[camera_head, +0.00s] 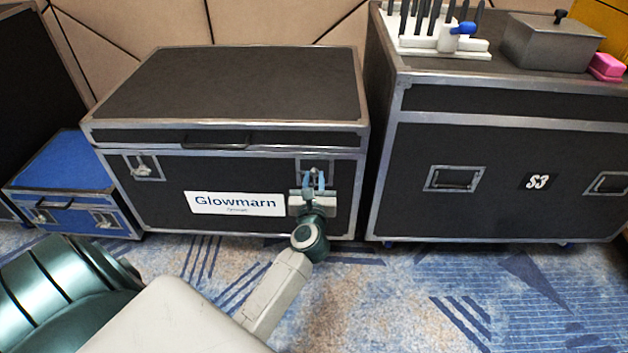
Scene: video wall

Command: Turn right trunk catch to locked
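The black trunk (225,85) with silver edges stands on the carpet, its lid down and a white "Glowmarn" label on its front. Its right catch (314,168) sits in a metal plate near the front's upper right and is partly hidden by my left gripper. The left catch (142,168) is in plain view at the upper left of the front. My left gripper (314,181) is at the right catch, its two light blue fingertips a little apart, one on each side of it. Whether they press on it I cannot tell. My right gripper is not in view.
A small blue case (65,165) stands to the left of the trunk. A large black case marked S3 (480,175) stands close on the right, with a tool rack (440,42), a grey box (550,45) and a pink box (606,67) on top. The carpet in front is clear.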

